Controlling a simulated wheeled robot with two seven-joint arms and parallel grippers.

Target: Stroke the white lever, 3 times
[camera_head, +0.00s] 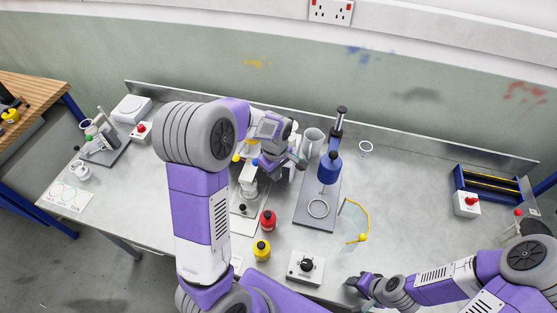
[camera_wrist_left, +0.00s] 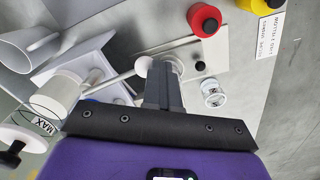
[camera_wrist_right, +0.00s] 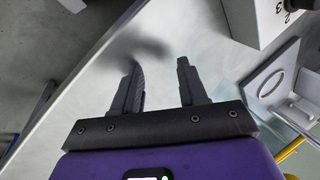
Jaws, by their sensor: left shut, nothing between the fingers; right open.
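The white lever (camera_wrist_left: 112,78) shows in the left wrist view as a thin white rod ending in a white ball. It comes from a white stand with a clear cup marked MAX (camera_wrist_left: 50,98). My left gripper (camera_wrist_left: 162,68) is shut and empty, its fingertips close beside the ball. I cannot tell whether they touch it. In the head view my left gripper (camera_head: 292,163) is over the white stand and hides most of the lever. My right gripper (camera_head: 360,284) is open and empty at the table's front edge; it also shows in the right wrist view (camera_wrist_right: 158,75).
Red (camera_head: 268,220) and yellow (camera_head: 262,249) pots stand in front of the stand. A blue press (camera_head: 329,165) and a yellow wire frame (camera_head: 355,212) stand to the right. A white box with a black knob (camera_head: 306,267) is near the front edge. The table's right middle is clear.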

